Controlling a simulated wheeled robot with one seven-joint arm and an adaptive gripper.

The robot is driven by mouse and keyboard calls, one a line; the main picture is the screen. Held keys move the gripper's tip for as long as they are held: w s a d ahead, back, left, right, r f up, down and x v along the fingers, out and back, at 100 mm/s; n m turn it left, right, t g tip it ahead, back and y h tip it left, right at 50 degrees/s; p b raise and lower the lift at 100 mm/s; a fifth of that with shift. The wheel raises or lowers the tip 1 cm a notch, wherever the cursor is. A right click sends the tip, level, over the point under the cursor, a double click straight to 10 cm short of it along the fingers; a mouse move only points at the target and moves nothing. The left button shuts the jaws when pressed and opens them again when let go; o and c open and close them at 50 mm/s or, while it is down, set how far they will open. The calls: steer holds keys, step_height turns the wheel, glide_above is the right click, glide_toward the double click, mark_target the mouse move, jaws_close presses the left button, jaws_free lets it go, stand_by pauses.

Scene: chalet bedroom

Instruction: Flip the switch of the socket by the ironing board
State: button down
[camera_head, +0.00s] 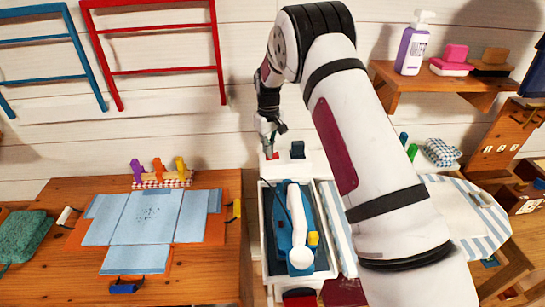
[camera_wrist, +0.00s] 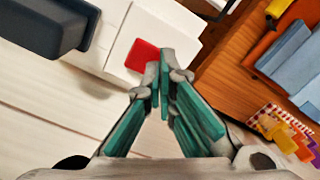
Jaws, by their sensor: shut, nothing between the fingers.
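A white socket (camera_head: 287,167) stands against the plank wall, behind the tray with the iron. It has a red switch (camera_head: 271,156) on its left and a dark plug (camera_head: 298,149) on its right. In the wrist view, the red switch (camera_wrist: 142,55) lies on the white socket face (camera_wrist: 118,40), with the dark plug (camera_wrist: 45,25) at upper left. My gripper (camera_head: 270,146) is shut and empty, its fingertips (camera_wrist: 162,75) right beside the red switch. I cannot tell whether they touch it. The striped ironing board (camera_head: 482,207) is partly hidden behind my arm.
A blue iron (camera_head: 300,235) with a white handle lies in a tray (camera_head: 264,222) in front of the socket. A wooden shelf (camera_head: 415,88) with a purple bottle (camera_head: 411,50) is at upper right.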

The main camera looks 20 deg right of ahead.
steer(key=shift+r, duration=3.2)
steer(key=s+r+m+t, duration=0.2)
steer(key=s+r+t, duration=0.1)
steer(key=s+r, duration=1.65)
steer(key=s+r+m+t, duration=0.1)
steer(key=s+r+t, duration=0.1)
steer(key=s, duration=2)
steer(key=shift+r+m, duration=0.15)
steer(key=shift+m, duration=0.25)
steer(key=shift+s+d, duration=0.1)
steer(key=shift+s, duration=0.05)
